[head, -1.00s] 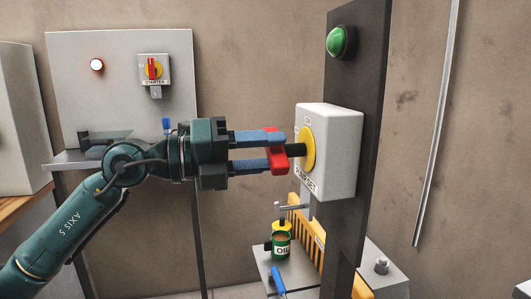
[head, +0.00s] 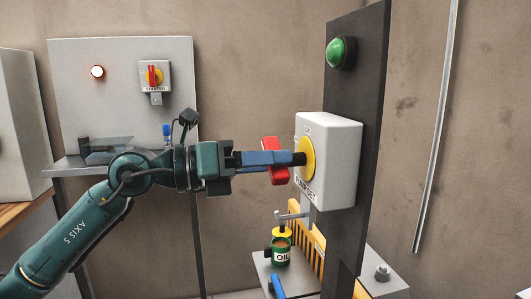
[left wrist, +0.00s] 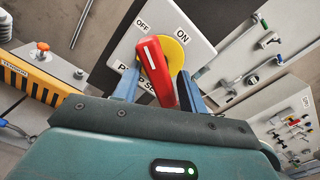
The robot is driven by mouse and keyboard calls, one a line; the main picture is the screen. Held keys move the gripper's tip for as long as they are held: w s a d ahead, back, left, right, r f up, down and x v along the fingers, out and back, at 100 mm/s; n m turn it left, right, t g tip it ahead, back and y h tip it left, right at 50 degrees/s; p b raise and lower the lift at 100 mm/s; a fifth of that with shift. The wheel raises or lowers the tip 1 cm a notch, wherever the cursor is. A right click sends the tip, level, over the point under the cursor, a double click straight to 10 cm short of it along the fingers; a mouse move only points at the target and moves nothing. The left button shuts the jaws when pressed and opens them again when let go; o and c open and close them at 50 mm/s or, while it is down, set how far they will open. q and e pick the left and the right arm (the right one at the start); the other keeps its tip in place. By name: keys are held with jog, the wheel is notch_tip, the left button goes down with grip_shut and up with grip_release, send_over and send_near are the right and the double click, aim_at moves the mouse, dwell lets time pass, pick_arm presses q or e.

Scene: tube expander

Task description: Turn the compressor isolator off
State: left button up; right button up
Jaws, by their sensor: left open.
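The grey isolator box (head: 340,165) is on a dark post, with a yellow dial (head: 307,158) and a red handle (head: 270,146). Its lower label appears to end in "SET"; part is hidden. In the left wrist view, the dial (left wrist: 176,50) has OFF and ON labels above it, and the red handle (left wrist: 155,70) carries a white line. My left gripper (head: 297,158) is open, its blue fingers on either side of the handle, seen edge-on in the head view. In the left wrist view, the gripper (left wrist: 158,78) straddles the handle; I cannot tell whether it touches. My right gripper is not in view.
A green button (head: 340,52) is above the box. A second isolator (head: 155,76), labelled STARTER, and a lit lamp (head: 98,71) are on the back panel.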

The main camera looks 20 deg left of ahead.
pick_arm(q)
jog(key=shift+p+x, duration=0.85)
jog(key=shift+x, duration=0.25)
jog(key=shift+w+d, duration=0.2)
jog(key=shift+d, duration=0.1)
jog(key=shift+c, duration=0.4)
grip_shut()
